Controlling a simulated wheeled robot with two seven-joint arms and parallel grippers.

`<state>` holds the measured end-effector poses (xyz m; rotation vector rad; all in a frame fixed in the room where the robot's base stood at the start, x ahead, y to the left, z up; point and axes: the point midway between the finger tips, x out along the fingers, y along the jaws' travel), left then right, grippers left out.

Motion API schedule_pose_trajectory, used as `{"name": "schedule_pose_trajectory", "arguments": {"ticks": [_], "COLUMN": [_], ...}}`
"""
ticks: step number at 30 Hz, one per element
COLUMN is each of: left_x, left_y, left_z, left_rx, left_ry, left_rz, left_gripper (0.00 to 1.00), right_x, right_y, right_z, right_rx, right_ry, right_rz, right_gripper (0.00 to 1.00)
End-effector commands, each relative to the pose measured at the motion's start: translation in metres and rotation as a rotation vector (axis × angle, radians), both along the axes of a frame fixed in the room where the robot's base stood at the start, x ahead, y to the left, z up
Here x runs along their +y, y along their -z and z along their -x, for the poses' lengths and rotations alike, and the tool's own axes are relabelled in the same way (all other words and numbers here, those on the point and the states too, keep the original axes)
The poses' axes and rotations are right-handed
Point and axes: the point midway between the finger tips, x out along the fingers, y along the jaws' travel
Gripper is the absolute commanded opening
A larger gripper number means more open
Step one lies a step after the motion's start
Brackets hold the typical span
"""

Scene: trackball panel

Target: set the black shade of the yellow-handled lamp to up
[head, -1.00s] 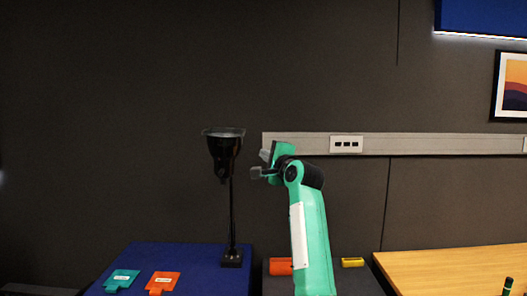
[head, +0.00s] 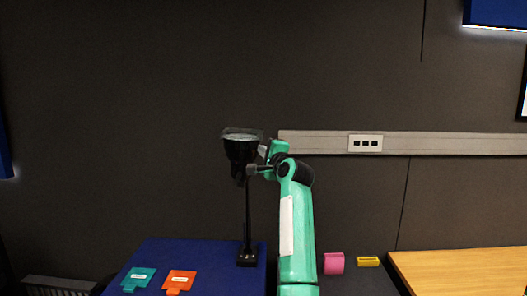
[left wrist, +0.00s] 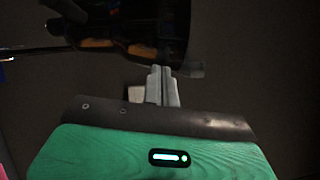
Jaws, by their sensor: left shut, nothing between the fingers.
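The lamp stands on the blue table, with a thin black post (head: 248,215) and a black shade (head: 241,150). The shade's wide, glassy rim is at the top, so its opening faces up. My left gripper (head: 254,169) is shut and empty, at the right side of the shade's lower part; I cannot tell whether it touches. In the left wrist view the shut fingers (left wrist: 162,75) point at the dark lamp, which has orange-yellow parts (left wrist: 97,43) across it. No yellow handle is distinct in the head view. My right gripper is not in view.
The blue table (head: 215,262) bears a teal tag (head: 138,277) and an orange tag (head: 180,278). A pink piece (head: 333,263) and a yellow piece (head: 368,261) lie right of my arm. A wooden table (head: 460,272) is at the right. A wall rail (head: 440,143) runs behind.

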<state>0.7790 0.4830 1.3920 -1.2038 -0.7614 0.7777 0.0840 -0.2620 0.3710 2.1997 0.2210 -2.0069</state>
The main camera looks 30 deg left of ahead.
Motion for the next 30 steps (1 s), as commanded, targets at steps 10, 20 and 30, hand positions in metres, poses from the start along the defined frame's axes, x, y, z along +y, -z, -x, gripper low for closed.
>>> {"name": "schedule_pose_trajectory", "arguments": {"ticks": [10,20,30], "left_x": [0.009,0.013,0.004], "left_y": [-0.003,-0.007,-0.001], "left_z": [0.004,0.005,0.009], "left_rx": [-0.033,-0.044,-0.046], "left_ry": [-0.002,-0.001,-0.003], "left_rz": [0.050,0.072,0.072], "left_gripper": [0.00,0.00,0.00], "right_x": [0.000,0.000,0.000], "right_y": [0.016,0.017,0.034], "right_z": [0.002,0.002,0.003], "right_rx": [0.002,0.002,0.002], "right_ry": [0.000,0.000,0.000], "right_rz": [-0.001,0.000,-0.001], "right_gripper": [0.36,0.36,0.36]}}
